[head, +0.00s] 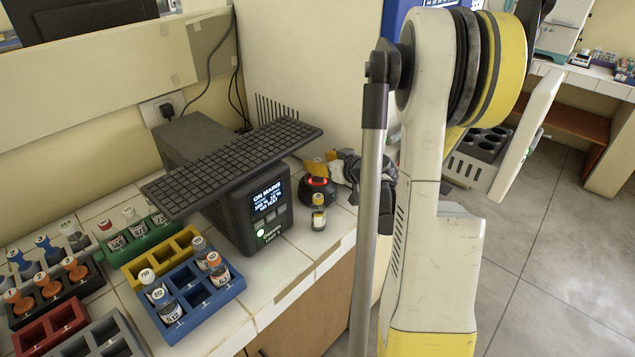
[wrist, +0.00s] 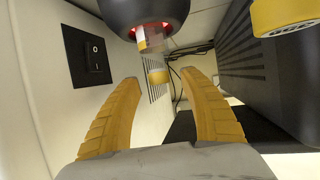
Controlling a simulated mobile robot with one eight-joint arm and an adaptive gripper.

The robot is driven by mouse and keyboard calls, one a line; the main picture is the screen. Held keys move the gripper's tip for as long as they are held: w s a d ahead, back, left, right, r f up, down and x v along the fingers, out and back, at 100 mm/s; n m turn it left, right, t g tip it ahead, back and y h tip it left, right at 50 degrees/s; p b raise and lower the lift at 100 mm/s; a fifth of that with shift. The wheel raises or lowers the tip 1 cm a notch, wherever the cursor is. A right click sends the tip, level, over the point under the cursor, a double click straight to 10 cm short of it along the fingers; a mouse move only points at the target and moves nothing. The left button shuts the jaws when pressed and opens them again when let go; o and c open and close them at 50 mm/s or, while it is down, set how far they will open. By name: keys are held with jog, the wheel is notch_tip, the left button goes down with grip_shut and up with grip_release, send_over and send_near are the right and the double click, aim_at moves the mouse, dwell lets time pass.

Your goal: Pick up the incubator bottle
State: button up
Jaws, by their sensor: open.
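A small bottle with a yellow cap (wrist: 158,77) stands on a round black device with a red-lit ring (wrist: 150,12); the wrist view shows them upside down. In the head view this device (head: 317,191) is beside the incubator unit, and my gripper partly hides the bottle. My gripper (head: 332,166) is at the device, its yellow fingers apart and empty. In the wrist view the open fingertips (wrist: 160,76) appear on either side of the cap, with no contact visible. A second yellow-capped bottle (head: 318,213) stands in front on the counter. I cannot tell which is the incubator bottle.
A black unit with a lit screen (head: 268,200) and a wide ribbed top (head: 235,155) stands close to the left. Blue (head: 207,308) and green (head: 135,245) racks hold several vials. A white wall is behind.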

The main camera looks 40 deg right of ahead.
jog(key=shift+w+d+f, duration=0.1)
jog(key=shift+w+f, duration=0.15)
jog(key=shift+w, duration=0.3)
grip_shut()
jog(key=shift+r, duration=0.2)
